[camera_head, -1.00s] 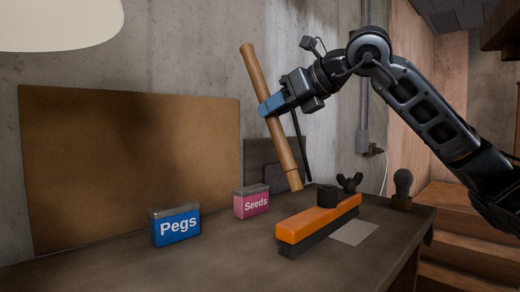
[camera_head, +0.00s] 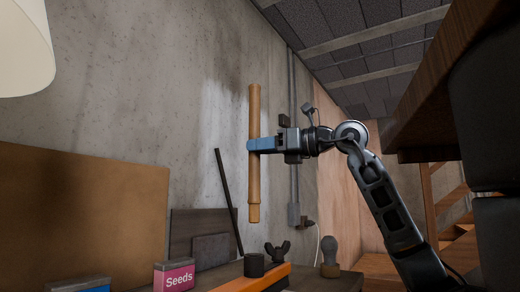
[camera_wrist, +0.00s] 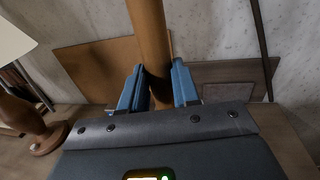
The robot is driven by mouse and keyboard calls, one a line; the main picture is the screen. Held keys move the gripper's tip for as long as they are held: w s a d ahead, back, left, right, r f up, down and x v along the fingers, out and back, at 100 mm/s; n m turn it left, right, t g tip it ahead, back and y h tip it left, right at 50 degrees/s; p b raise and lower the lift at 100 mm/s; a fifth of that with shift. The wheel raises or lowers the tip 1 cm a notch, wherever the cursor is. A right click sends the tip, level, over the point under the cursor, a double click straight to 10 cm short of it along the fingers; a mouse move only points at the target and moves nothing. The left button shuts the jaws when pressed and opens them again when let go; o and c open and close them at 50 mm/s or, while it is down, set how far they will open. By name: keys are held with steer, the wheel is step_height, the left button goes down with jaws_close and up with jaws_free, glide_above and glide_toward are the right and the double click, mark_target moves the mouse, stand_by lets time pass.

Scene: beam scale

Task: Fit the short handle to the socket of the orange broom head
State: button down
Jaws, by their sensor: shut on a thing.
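My gripper (camera_head: 252,145) is shut on the short wooden handle (camera_head: 254,105), gripping it around its middle. The handle stands nearly upright in the air, its narrower tip pointing down. It also shows between the blue fingers in the wrist view (camera_wrist: 148,40). The orange broom head (camera_head: 262,279) lies on the bench below, cut off by the bottom edge of the head view. Its dark round socket (camera_head: 254,265) stands up from it, with a dark wing nut (camera_head: 277,251) beside it. The handle's lower tip is above the socket, clearly apart from it.
A pink Seeds box (camera_head: 174,275) and a partly cut-off blue box (camera_head: 82,285) stand to the left. A knobbed wooden tool (camera_head: 330,256) stands to the right. A thin dark rod (camera_head: 229,200) leans on the wall behind. A brown board (camera_head: 90,225) leans at left.

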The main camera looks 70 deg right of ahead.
steer(key=shift+f, duration=0.1)
steer(key=b, duration=0.5)
glide_above(260, 195)
steer(key=shift+s+f, duration=0.2)
steer(key=shift+f, duration=2.6)
steer(key=shift+f+b, duration=1.95)
steer(key=shift+f, duration=0.8)
steer(key=c, duration=0.8)
jaws_free()
steer(key=shift+o, duration=0.2)
steer(key=shift+s, duration=0.15)
steer(key=s, duration=0.7)
steer(key=shift+s+a+p, duration=0.25)
steer(key=shift+s+p, duration=0.05)
steer(key=shift+p, duration=0.1)
